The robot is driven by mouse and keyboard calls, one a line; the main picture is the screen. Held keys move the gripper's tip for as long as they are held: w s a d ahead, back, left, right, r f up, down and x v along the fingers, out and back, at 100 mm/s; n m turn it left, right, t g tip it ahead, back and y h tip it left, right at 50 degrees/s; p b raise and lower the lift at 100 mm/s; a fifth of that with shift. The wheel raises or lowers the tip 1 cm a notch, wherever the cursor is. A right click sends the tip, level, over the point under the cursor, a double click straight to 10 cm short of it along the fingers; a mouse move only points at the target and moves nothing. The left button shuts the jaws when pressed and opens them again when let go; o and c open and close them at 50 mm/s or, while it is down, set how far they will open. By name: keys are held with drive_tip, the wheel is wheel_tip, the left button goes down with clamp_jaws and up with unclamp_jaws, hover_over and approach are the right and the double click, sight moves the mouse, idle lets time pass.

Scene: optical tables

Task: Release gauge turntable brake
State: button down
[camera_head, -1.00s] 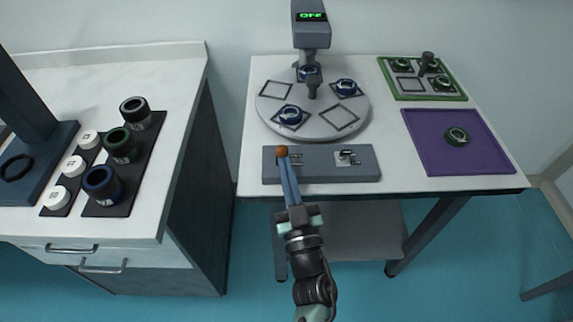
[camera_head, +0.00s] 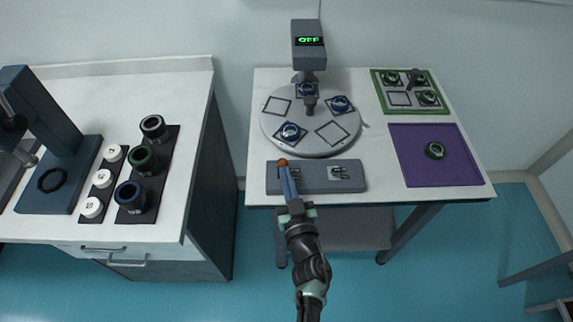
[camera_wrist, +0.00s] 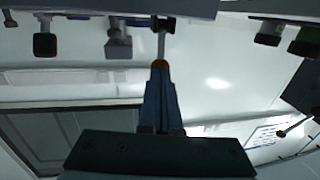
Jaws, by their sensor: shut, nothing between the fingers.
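The round grey gauge turntable (camera_head: 355,128) stands on the right-hand table and carries dark blue pieces on square spots. A slate-blue control box (camera_head: 316,180) lies in front of it, with a left switch (camera_head: 294,172) and a right switch (camera_head: 339,172). Which one is the brake is not readable. In the wrist view the tip (camera_wrist: 160,66) is just below a thin pale lever (camera_wrist: 161,44); contact cannot be told.
The gauge head (camera_head: 308,48) above the turntable reads OFF. A purple mat (camera_head: 410,160) and a green-edged tray (camera_head: 380,100) lie to the right. The left counter (camera_head: 180,85) holds dark cylinders and white-topped pieces. A floor gap separates the two tables.

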sight(286, 164)
drive_tip(key=r+p, duration=0.1)
drive_tip(key=p, duration=0.1)
drive_tip(key=w+g+p, duration=0.1)
drive_tip(key=p, duration=0.2)
drive_tip(key=shift+r, duration=0.4)
drive_tip(key=g+p, duration=0.1)
drive_tip(key=p, duration=0.2)
drive_tip(key=shift+w+m+g+h, duration=0.3)
drive_tip(key=shift+w+g, duration=0.05)
drive_tip(key=shift+g, duration=0.05)
drive_tip(key=shift+w+p, duration=0.1)
drive_tip(key=shift+p, duration=0.35)
drive_tip(key=shift+f+g, duration=0.3)
drive_tip(key=shift+r, duration=0.1)
drive_tip(key=shift+r+p, duration=0.7)
drive_tip(key=shift+r, duration=0.05)
